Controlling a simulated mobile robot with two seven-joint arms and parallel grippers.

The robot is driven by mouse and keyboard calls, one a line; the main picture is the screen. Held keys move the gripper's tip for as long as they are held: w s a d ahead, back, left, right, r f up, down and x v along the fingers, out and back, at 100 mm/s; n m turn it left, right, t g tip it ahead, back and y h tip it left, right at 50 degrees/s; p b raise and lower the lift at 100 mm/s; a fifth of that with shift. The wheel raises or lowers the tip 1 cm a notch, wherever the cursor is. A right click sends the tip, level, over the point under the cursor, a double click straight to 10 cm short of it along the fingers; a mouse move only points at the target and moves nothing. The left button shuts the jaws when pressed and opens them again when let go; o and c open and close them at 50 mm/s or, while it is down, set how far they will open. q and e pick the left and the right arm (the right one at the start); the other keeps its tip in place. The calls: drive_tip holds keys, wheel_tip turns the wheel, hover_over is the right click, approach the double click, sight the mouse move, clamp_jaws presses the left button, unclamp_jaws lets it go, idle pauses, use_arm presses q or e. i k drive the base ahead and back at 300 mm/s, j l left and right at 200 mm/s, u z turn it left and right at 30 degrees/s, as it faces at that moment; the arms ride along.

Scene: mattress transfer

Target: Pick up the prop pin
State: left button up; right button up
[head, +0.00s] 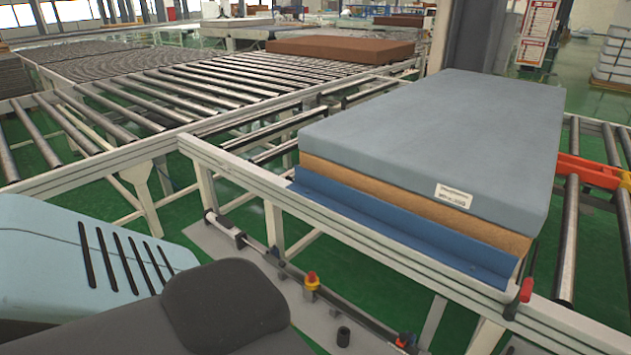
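I cannot tell for sure which part is the prop pin. A red-handled pin (526,290) with a black lower end sits at the near right corner of the conveyor frame, beside the blue tray (400,231). A red and yellow knob (312,281) stands on a low rail below the frame. A small black cylinder (343,337) stands on the grey plate near the bottom. A grey-blue mattress (440,140) with a brown lower layer lies on the blue tray. Neither of my grippers is in view.
The white conveyor frame (300,215) runs across in front of me. Roller conveyors (230,85) fill the left and back, with a brown mattress (340,47) on one. A red-orange bracket (590,170) is at the right. Teal and dark bodywork fills the lower left.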

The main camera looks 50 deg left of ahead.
sight(312, 275)
drive_tip(key=i+j, duration=0.15)
drive_tip(key=j, duration=0.3)
drive_tip(key=i+j, duration=0.1)
drive_tip(key=j, duration=0.3)
drive_tip(key=i+j, duration=0.15)
drive_tip(key=j, duration=0.3)
drive_tip(key=i+j+z, duration=0.1)
drive_tip(key=j, duration=0.35)
drive_tip(key=i+j, duration=0.15)
drive_tip(key=j, duration=0.3)
drive_tip(key=i+j, duration=0.15)
drive_tip(key=j, duration=0.25)
